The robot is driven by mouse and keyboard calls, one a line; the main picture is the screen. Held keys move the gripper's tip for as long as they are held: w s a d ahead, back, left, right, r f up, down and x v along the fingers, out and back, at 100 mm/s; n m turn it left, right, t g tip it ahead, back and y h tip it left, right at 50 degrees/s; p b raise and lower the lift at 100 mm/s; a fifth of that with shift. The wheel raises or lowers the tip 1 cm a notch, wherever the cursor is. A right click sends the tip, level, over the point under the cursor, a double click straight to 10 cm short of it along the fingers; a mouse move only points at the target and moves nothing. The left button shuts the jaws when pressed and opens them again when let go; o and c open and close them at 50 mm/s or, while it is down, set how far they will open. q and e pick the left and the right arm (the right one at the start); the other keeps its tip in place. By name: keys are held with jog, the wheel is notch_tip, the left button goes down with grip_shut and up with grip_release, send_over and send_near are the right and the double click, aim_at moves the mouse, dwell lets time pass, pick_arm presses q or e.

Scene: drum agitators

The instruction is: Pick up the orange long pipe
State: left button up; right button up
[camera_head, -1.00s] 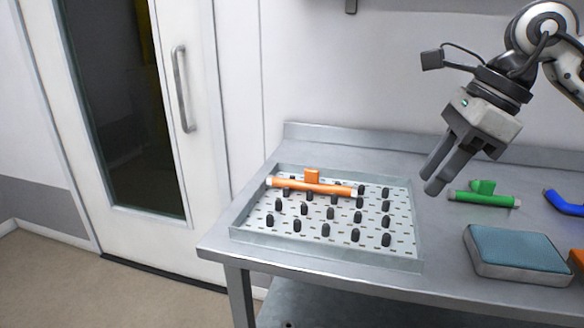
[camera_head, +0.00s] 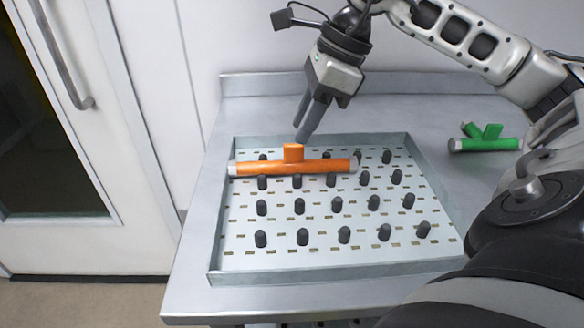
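The orange long pipe (camera_head: 320,167) lies across the black pegs at the back of the grey tray (camera_head: 340,271). It has white ends and a short square stub on top, left of its middle. My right gripper (camera_head: 302,132) points down just above and behind the stub. Its fingers look nearly in line with each other from here, so the gap between them and any contact with the stub are unclear. My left gripper does not show.
The tray sits on a metal table (camera_head: 195,240) with several black pegs (camera_head: 337,205) standing in it. A green pipe (camera_head: 485,144) lies on the table at the right, partly beside my arm. A door (camera_head: 90,230) is at the left.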

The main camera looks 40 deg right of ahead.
aim_at(289, 161)
jog(key=shift+x, duration=3.55)
jog(key=shift+d, duration=0.15)
grip_shut()
